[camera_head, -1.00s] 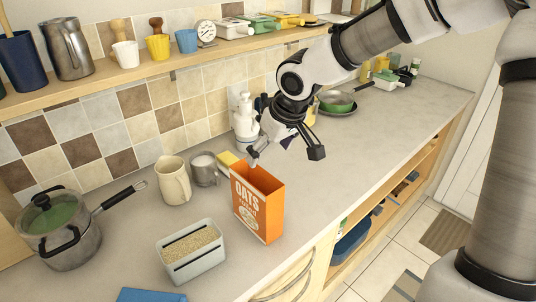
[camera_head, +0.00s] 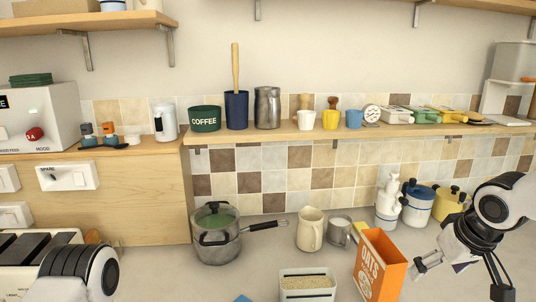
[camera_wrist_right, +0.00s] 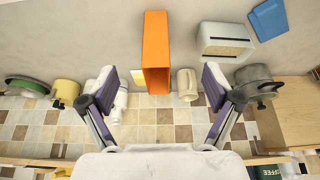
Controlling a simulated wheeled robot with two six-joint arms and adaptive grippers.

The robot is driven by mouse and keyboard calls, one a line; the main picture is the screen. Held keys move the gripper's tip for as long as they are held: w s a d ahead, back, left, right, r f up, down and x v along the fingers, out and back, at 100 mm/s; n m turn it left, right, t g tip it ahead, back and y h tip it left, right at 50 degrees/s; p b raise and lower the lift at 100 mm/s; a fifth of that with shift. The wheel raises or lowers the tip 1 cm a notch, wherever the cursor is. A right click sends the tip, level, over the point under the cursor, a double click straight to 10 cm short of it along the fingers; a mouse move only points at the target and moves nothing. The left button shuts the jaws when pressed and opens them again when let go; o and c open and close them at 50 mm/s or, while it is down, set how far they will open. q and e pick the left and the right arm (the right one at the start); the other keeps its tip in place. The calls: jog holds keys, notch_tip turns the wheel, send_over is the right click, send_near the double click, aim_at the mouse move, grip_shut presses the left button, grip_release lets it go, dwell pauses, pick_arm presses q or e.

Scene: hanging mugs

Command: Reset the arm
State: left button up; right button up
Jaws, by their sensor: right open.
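My right gripper (camera_head: 461,279) is at the right of the head view, its two fingers spread, beside and to the right of the orange oats box (camera_head: 377,266). In the right wrist view its fingers (camera_wrist_right: 160,82) are wide apart with nothing held, and the oats box (camera_wrist_right: 156,40) shows beyond the gap. A link of my left arm (camera_head: 88,270) shows at the lower left of the head view; my left gripper is out of the picture.
A grey container of oats (camera_head: 306,284), a cream jug (camera_head: 310,231), a metal mug (camera_head: 339,230) and a lidded pot (camera_head: 217,233) stand on the counter. A white bottle (camera_head: 388,205) stands by the wall. A wooden shelf (camera_head: 300,134) runs above.

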jog(key=s+a+f+g+b, duration=0.1)
jog(key=s+f+g, duration=0.25)
jog(key=f, duration=0.65)
jog(key=s+a+f+g, duration=0.15)
jog(key=s+f, duration=0.25)
jog(key=f, duration=0.6)
jog(key=s+a+f+m+g+b, duration=0.15)
jog(key=s+a+f, duration=0.25)
jog(key=s+f, duration=0.7)
jog(key=s+a+f+g+b, duration=0.15)
jog(key=s+a+f, duration=0.25)
jog(key=s+f, duration=0.75)
pick_arm(q)
notch_tip(320, 180, down, 3)
jog(key=shift+s+f+p, duration=0.1)
jog(key=shift+p, duration=0.3)
pick_arm(e)
jog(key=w+d+t, duration=0.1)
jog(key=w+t, duration=0.2)
jog(key=w, duration=0.3)
jog(key=shift+w+d+f+t, duration=0.2)
jog(key=shift+d+f+t, duration=0.1)
jog(key=shift+f, duration=0.05)
